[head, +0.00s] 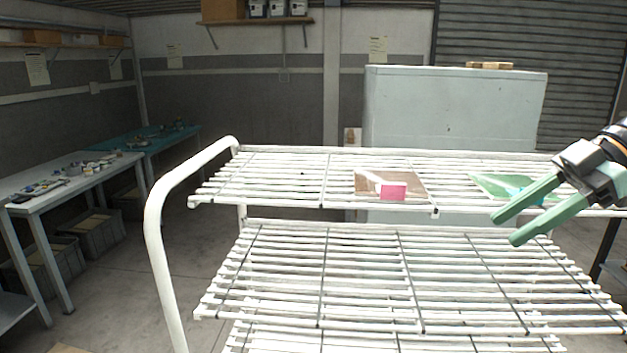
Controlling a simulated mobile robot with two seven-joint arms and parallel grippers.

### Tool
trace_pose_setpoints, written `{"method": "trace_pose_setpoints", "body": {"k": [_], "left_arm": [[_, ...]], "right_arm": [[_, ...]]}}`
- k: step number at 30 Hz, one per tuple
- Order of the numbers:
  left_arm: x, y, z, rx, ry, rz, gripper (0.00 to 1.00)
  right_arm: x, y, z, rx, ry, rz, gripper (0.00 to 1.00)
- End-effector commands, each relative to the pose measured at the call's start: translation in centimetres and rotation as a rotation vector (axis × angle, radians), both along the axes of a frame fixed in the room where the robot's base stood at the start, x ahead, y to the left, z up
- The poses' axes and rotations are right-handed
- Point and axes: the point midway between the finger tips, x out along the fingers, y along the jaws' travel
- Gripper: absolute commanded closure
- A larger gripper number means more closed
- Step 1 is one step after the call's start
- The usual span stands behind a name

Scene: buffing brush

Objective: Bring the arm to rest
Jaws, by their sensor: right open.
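My right gripper (503,229) comes in from the right edge of the head view. Its two green fingers are apart with nothing between them, and it hangs in front of the right part of the white wire rack (300,255). A brown flat piece (410,180) with a pink and white block (391,190) at its front lies on the rack's upper shelf. A green flat piece (490,181) with a teal item lies farther right on that shelf, behind the gripper and partly hidden by it. My left gripper is not in view.
The rack's lower shelves look empty, and a curved white rail (156,225) rises at its left. A pale cabinet (455,105) stands behind the rack. Tables (75,178) with small parts and grey crates (95,228) are at the left. Open floor lies between.

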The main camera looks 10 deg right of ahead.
Motion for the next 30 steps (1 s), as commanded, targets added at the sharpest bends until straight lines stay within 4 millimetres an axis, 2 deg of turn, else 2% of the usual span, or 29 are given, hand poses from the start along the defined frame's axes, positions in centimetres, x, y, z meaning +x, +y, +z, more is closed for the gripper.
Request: {"method": "trace_pose_setpoints", "body": {"k": [1, 5, 9, 11, 16, 20, 23, 24, 26, 30], "left_arm": [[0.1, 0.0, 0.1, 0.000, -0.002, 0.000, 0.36], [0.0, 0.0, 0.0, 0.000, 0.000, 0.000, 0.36], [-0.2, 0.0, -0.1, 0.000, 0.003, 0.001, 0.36], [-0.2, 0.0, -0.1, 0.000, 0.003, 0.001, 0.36], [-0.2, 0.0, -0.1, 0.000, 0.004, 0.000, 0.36], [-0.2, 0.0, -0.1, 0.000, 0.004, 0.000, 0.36], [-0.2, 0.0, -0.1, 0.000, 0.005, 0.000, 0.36], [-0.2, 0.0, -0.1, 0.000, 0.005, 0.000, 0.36], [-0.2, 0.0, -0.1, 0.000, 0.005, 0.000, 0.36], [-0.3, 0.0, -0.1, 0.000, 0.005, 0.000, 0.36]], "right_arm": [[0.9, -0.2, -2.0, 0.081, -0.038, -0.003, 0.56], [3.4, -0.6, -7.1, 0.266, -0.164, -0.054, 0.56], [5.4, -1.0, -13.0, 0.419, -0.293, -0.178, 0.56], [5.9, -1.1, -15.7, 0.467, -0.338, -0.249, 0.56], [6.3, -1.1, -24.1, 0.535, -0.421, -0.488, 0.56], [5.2, -0.4, -30.9, 0.525, -0.429, -0.685, 0.56], [3.6, 0.9, -36.2, 0.485, -0.398, -0.830, 0.56], [2.7, 1.6, -38.4, 0.461, -0.378, -0.885, 0.56], [1.3, 2.9, -41.4, 0.422, -0.336, -0.959, 0.56], [-3.0, 7.1, -47.7, 0.314, -0.199, -1.093, 0.56]]}}
